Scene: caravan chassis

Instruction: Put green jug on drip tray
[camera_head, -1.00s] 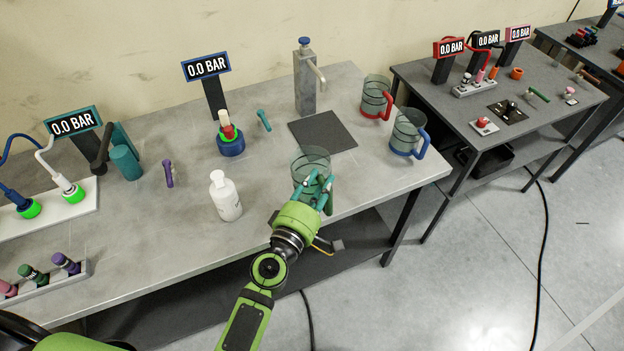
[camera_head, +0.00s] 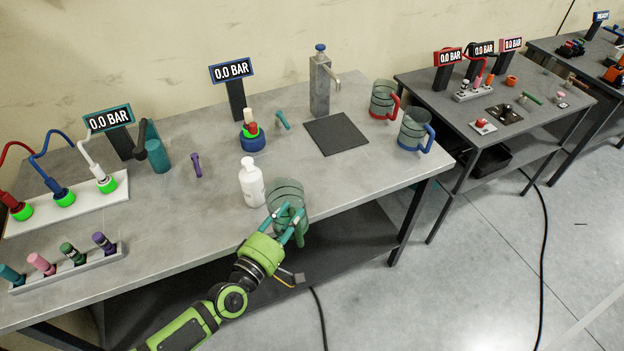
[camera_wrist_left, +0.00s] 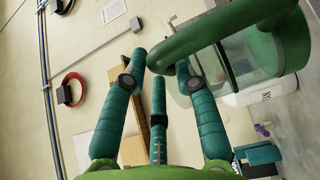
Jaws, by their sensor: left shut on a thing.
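The green jug (camera_head: 286,193) is clear with a green handle. My left gripper (camera_head: 288,226) is shut on its handle at the front edge of the near table. In the left wrist view the thick green handle (camera_wrist_left: 225,32) lies by the fingertips (camera_wrist_left: 165,62), with the clear jug body behind it. The jug looks roughly upright; I cannot tell its height above the table. The drip tray (camera_head: 336,134), a dark square plate, lies bare beneath the spout of a grey dispenser (camera_head: 320,85), behind and right of the jug. My right gripper is not in view.
A white bottle (camera_head: 252,184) stands close to the left of the jug. A red-handled jug (camera_head: 383,101) and a blue-handled jug (camera_head: 412,130) stand right of the tray. A blue-based fitting (camera_head: 251,140) is left of it. The tabletop between jug and tray is clear.

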